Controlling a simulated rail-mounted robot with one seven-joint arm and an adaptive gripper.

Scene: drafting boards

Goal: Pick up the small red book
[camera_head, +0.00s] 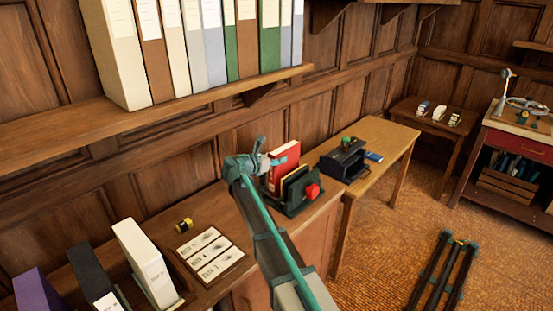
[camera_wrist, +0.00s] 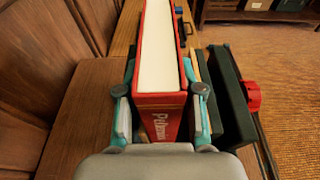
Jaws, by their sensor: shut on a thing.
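The red book (camera_head: 287,154) stands upright at the back of a dark green book holder (camera_head: 301,206) on the wooden counter. In the wrist view the red book (camera_wrist: 158,105) shows its white page edges on top and its lettered spine towards me. My gripper (camera_wrist: 160,92) is shut on the book, one finger against each cover near the spine. In the head view my gripper (camera_head: 262,164) is at the book's left edge. The book's lower end is hidden, so I cannot tell whether it touches the counter.
The holder (camera_wrist: 232,95), with a red knob (camera_wrist: 253,96), is close on the right of the book. A wood-panelled wall (camera_wrist: 40,70) is on the left. In the head view a shelf of binders (camera_head: 200,50) hangs above, and a black device (camera_head: 343,161) stands beyond the holder.

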